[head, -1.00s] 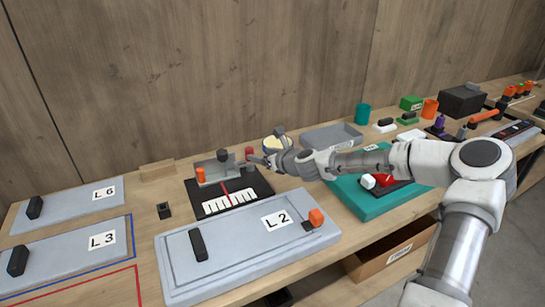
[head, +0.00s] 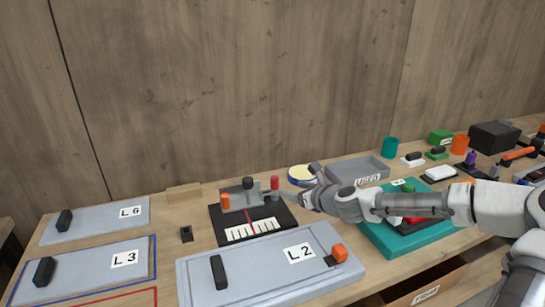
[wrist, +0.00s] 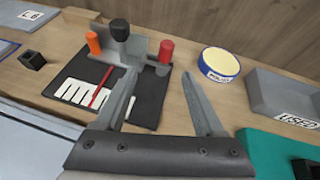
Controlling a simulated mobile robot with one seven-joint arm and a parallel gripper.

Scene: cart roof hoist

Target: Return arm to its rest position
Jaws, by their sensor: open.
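My gripper (wrist: 165,100) is open and empty in the wrist view, its two grey fingers apart. It is above the bench, beside a black gauge board (wrist: 150,97) with white scale marks, a red pointer, and orange, black and red knobs. In the head view my arm reaches in from the right, and my gripper (head: 298,190) is just right of the gauge board (head: 218,219). The gripper's fingers are small and partly hidden there.
Grey panels L2 (head: 270,278), L3 (head: 80,276) and L6 (head: 98,222) lie on the left of the bench. A round tub (wrist: 219,65), a grey USED tray (wrist: 262,93) and a teal mat (wrist: 262,146) lie to the gripper's right. A wooden wall stands behind.

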